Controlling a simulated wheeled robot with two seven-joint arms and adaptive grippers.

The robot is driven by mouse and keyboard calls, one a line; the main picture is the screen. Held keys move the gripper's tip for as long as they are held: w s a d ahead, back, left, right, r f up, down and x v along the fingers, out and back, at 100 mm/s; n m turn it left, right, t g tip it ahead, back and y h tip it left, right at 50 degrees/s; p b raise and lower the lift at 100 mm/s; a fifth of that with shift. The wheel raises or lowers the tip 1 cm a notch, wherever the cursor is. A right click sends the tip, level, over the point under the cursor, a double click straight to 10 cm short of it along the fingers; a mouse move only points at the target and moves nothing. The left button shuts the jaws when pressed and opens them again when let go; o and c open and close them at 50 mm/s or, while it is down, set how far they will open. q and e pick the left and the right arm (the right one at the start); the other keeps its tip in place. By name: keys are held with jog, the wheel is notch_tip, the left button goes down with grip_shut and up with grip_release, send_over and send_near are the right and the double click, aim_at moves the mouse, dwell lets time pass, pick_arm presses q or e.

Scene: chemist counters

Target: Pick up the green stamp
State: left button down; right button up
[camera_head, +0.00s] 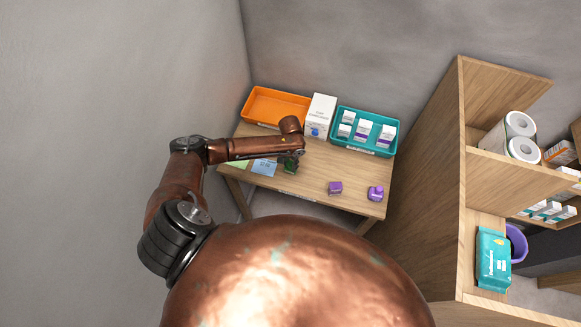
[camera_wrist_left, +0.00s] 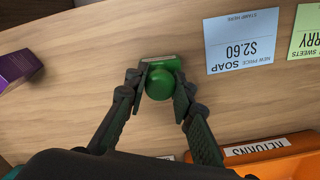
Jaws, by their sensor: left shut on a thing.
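The green stamp (camera_wrist_left: 160,84) has a round knob and a block base, and shows between the two fingers of my left gripper (camera_wrist_left: 160,90) in the left wrist view. The fingers are shut on it, one on each side. In the head view my left gripper (camera_head: 291,164) is over the table's front middle, and the stamp is hard to make out there. Whether the stamp touches the table I cannot tell. My right gripper is not in view.
On the wooden table (camera_head: 318,168) lie a blue price card (camera_head: 264,167), a green card (camera_head: 238,163) and two purple objects, a box (camera_head: 335,188) and a stamp-like one (camera_head: 375,193). Behind stand an orange tray (camera_head: 262,107), a white box (camera_head: 319,112) and a teal tray (camera_head: 365,147).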

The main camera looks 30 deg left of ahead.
pick_arm(q)
jog(key=shift+r, duration=0.15)
jog(key=shift+r, duration=0.25)
notch_tip(320, 180, up, 2)
jog(key=shift+d+r+b, duration=0.1)
jog(key=shift+r+b, duration=0.15)
jog(key=shift+b, duration=0.25)
jog(key=s+d+r+b, duration=0.1)
jog(key=s+d+r, duration=0.6)
jog(key=d+r, duration=0.2)
jog(key=d, duration=0.2)
jog(key=shift+s+d+r, duration=0.3)
jog(key=shift+r, duration=0.05)
